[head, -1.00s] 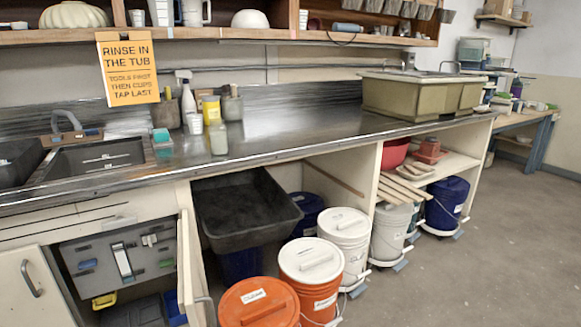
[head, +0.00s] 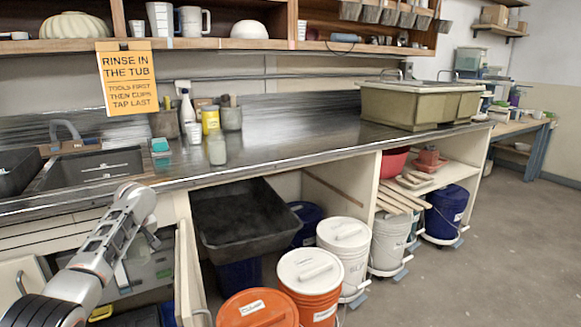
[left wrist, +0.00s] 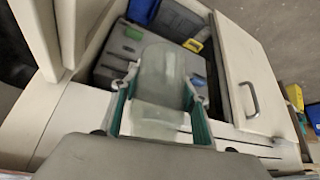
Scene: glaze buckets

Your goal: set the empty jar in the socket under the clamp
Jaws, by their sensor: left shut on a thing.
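My left gripper (left wrist: 160,98) is shut on a clear, greenish glass jar (left wrist: 158,78), with a green-padded finger on either side of it. Beyond the jar in the wrist view is a grey panel (left wrist: 115,62) inside the cabinet, with blue and green parts. I cannot pick out the clamp or its socket for certain. My right gripper is not in view.
Open cabinet doors (head: 190,270) flank the space. A black tub (head: 245,225) and several lidded buckets stand to the right, including an orange one (head: 310,285). Another clear jar (head: 217,150) stands on the counter. The floor at right is clear.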

